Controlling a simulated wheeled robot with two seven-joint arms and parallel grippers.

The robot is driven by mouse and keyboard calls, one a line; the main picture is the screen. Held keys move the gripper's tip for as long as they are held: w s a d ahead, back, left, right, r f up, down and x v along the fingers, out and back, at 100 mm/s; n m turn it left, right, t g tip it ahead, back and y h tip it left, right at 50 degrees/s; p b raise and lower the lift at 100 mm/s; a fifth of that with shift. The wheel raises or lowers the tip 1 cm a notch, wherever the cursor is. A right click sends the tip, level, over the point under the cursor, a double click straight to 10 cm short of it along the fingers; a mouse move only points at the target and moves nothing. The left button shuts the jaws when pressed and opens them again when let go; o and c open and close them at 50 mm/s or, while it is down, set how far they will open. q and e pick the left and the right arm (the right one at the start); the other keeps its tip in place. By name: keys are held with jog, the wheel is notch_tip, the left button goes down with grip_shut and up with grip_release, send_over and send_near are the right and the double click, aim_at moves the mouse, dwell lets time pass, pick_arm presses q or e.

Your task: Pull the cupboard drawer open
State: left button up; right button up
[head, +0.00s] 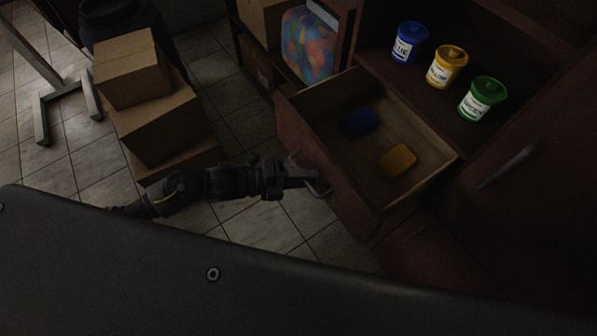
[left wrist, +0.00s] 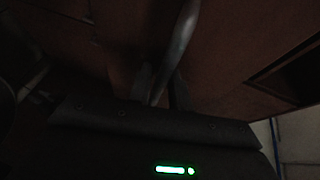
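The cupboard drawer (head: 343,193) is pulled out of the dark red cupboard, and its inside shows from above. A blue block (head: 359,122) and a yellow block (head: 397,160) lie in it. My left gripper (head: 308,178) is at the metal drawer handle (head: 323,192) on the drawer's front. In the left wrist view the handle (left wrist: 181,35) passes between the fingers of my left gripper (left wrist: 161,90), which appear closed around it; the picture is dark there. My right gripper is not in view.
Stacked cardboard boxes (head: 158,118) stand on the floor at left. Tiled floor (head: 245,118) is free between boxes and drawer.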

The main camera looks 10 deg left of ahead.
pick_arm(q)
jog(key=shift+a, duration=0.1)
